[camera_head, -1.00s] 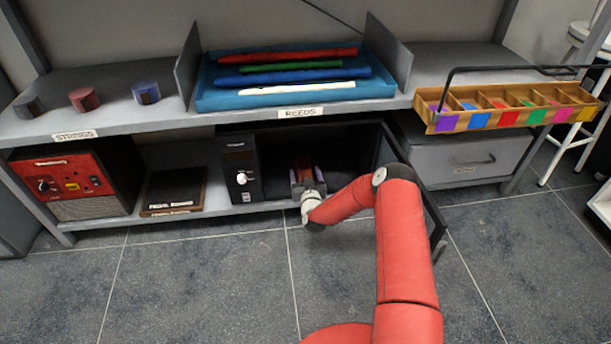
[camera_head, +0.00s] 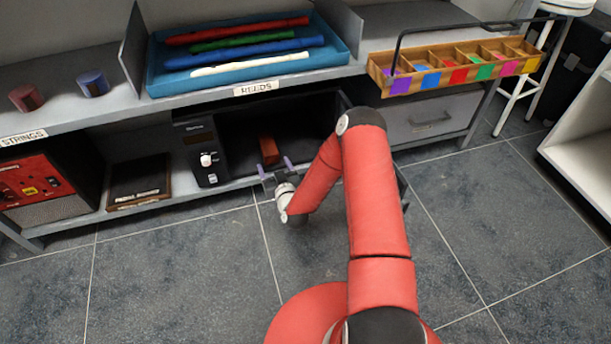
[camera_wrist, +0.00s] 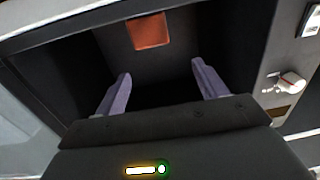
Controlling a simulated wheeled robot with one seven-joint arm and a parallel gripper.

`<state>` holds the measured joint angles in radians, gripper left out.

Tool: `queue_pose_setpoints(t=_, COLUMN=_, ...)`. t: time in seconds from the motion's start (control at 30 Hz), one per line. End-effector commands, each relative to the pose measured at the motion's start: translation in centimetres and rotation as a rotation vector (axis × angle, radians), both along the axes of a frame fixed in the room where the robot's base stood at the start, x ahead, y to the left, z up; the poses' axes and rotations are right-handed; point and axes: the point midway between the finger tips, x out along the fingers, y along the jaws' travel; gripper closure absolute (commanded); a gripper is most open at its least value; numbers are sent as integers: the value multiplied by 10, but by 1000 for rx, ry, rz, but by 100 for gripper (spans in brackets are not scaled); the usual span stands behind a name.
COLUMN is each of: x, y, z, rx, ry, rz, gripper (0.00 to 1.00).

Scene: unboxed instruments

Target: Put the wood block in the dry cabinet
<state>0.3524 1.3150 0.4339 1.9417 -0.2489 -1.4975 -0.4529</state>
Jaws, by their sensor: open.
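The wood block (camera_head: 269,150) is reddish brown and lies inside the dry cabinet (camera_head: 207,181), a dark box on the lower shelf with a control panel on its left. The block also shows in the wrist view (camera_wrist: 149,32), resting on the cabinet's dark floor beyond the fingertips. My gripper (camera_head: 274,169) is open and empty at the cabinet's front opening, apart from the block. Its two purple-grey fingers show in the wrist view (camera_wrist: 160,78) with a clear gap between them. The cabinet's door stands open at the right, partly hidden behind my arm.
A red amplifier (camera_head: 38,190) and a dark pedal board box (camera_head: 140,182) stand left on the lower shelf. Above are a blue reed tray (camera_head: 170,88) and a wooden compartment tray (camera_head: 400,85) overhanging the shelf edge. A grey drawer (camera_head: 432,118) is at right. The floor in front is clear.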

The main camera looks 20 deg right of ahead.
Motion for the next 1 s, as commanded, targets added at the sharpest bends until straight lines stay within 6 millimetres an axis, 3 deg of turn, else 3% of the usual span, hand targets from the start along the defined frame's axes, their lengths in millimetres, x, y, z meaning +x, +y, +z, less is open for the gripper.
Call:
queue_pose_setpoints(t=0.03, x=9, y=3, z=21, rx=-23, ry=14, rz=33, gripper=28)
queue_pose_setpoints(t=0.2, x=22, y=11, z=84, rx=-111, ry=150, rz=141, gripper=28)
queue_pose_setpoints(t=0.33, x=15, y=10, z=133, rx=-177, ry=266, rz=179, gripper=28)
queue_pose_setpoints(t=0.47, x=-5, y=5, z=183, rx=-230, ry=383, rz=179, gripper=28)
queue_pose_setpoints(t=0.57, x=-30, y=-1, z=220, rx=-256, ry=470, rz=160, gripper=28)
queue_pose_setpoints(t=0.77, x=-102, y=-16, z=288, rx=-261, ry=634, rz=86, gripper=28)
queue_pose_setpoints(t=1.0, x=-220, y=-31, z=345, rx=-184, ry=814, rz=-12, gripper=28)
